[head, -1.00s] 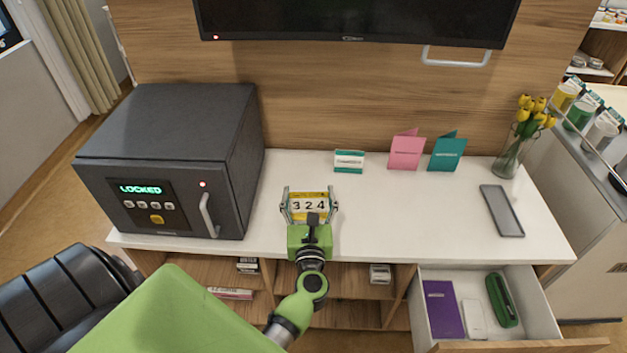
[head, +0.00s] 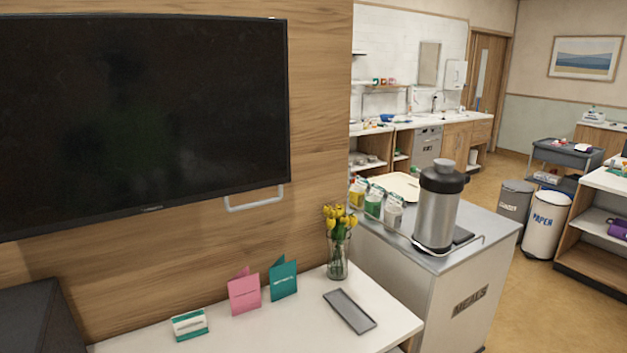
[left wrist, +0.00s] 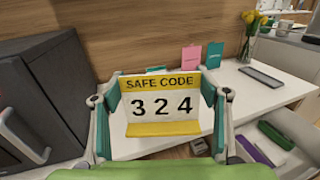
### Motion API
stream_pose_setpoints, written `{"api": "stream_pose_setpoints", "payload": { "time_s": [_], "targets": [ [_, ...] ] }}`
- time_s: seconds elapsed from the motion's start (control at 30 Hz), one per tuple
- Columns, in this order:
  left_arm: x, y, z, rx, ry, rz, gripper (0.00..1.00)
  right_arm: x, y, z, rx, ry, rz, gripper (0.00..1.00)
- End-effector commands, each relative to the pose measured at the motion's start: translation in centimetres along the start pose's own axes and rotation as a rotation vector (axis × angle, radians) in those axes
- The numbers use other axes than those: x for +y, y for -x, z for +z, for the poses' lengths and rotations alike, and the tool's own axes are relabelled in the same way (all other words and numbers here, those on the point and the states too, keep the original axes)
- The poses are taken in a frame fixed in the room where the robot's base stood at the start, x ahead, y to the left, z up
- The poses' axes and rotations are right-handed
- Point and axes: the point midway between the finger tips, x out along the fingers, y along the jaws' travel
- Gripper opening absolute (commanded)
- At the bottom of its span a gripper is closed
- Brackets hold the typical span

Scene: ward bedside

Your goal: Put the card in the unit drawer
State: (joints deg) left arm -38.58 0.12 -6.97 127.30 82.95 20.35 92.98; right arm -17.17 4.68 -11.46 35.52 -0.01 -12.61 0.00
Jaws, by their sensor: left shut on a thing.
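The safe code card (left wrist: 162,107), white and yellow with the number 3 2 4, stands upright between the teal fingers of my left gripper (left wrist: 161,101) in the left wrist view. The gripper is shut on it, with a finger at each side edge. The open unit drawer (left wrist: 297,131) shows at the lower right of that view, apart from the card. It holds a purple book (left wrist: 262,155) and a green case (left wrist: 275,134). The head view shows neither gripper nor drawer. My right gripper is not in view.
The dark safe (left wrist: 40,100) stands left of the card. On the white counter (head: 300,318) are a small teal-and-white box (head: 189,324), pink (head: 244,294) and teal (head: 283,279) folded cards, tulips in a vase (head: 338,255) and a grey tray (head: 349,311). A meals cart (head: 465,290) stands to the right.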

Motion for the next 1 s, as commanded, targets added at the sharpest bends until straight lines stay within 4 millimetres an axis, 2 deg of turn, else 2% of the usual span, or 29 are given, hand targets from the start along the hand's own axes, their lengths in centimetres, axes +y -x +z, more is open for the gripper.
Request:
{"api": "stream_pose_setpoints", "payload": {
  "time_s": [0.03, 0.1, 0.3, 0.47, 1.0],
  "targets": [
    [-0.9, 1.4, 0.8, 0.002, -0.003, -0.054, 0.5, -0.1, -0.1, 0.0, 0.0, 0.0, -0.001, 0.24],
    [-2.3, 3.0, 1.9, 0.002, -0.002, -0.12, 0.5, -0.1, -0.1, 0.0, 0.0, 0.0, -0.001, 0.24],
    [-4.6, 6.1, 4.1, 0.0, -0.001, -0.238, 0.5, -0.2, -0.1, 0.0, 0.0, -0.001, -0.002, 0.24],
    [-5.2, 6.6, 4.6, -0.002, 0.001, -0.263, 0.5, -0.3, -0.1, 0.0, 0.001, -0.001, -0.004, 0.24],
    [-4.9, 6.3, 4.3, -0.001, 0.001, -0.248, 0.5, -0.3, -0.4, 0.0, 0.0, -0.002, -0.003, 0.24]
  ]
}}
